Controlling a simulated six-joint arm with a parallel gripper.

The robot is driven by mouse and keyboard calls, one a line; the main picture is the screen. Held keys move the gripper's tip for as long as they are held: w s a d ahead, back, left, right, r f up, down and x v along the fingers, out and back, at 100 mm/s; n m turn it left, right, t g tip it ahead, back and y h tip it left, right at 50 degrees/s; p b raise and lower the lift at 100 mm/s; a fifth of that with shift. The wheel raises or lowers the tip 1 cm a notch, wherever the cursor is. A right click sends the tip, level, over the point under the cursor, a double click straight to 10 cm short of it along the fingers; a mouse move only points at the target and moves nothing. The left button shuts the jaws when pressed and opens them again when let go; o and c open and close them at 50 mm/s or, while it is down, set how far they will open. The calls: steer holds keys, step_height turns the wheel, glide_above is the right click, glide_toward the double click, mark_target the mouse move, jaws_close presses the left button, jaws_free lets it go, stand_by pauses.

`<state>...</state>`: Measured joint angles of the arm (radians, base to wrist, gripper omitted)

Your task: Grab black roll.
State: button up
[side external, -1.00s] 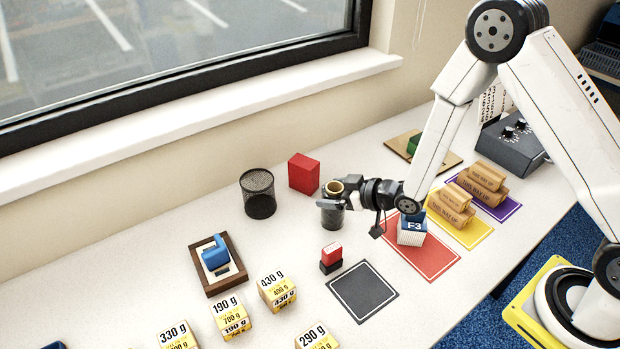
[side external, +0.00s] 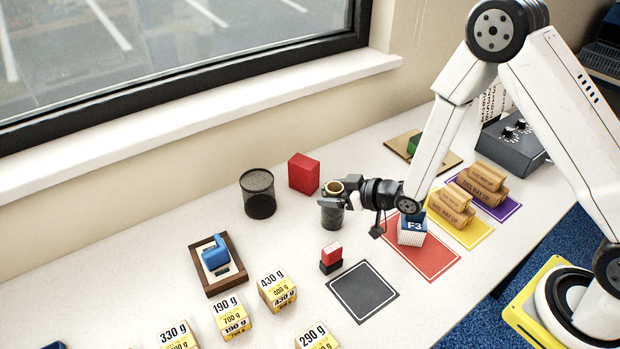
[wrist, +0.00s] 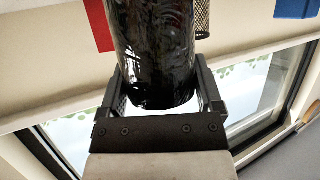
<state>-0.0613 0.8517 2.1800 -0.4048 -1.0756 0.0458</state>
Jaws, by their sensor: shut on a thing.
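The black roll (side external: 332,215) is a dark upright cylinder with a tan core showing at its top in the side view. It fills the middle of the wrist view (wrist: 153,50) as a glossy black cylinder. My gripper (side external: 334,200) is shut on the black roll, one finger on each side of it. In the wrist view my gripper (wrist: 158,88) also has its fingers along both sides of the roll. I cannot tell for certain whether the roll's bottom touches the table.
A black mesh cup (side external: 258,196) and a red box (side external: 303,174) stand behind. A red and black stamp (side external: 331,258) and a dark mat (side external: 362,291) lie in front. The F3 block (side external: 412,230) is on a red mat (side external: 437,262). Yellow weight-labelled boxes (side external: 277,291) stand front left.

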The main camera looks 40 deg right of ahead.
steer(key=shift+r, duration=0.25)
steer(key=shift+r, duration=4.8)
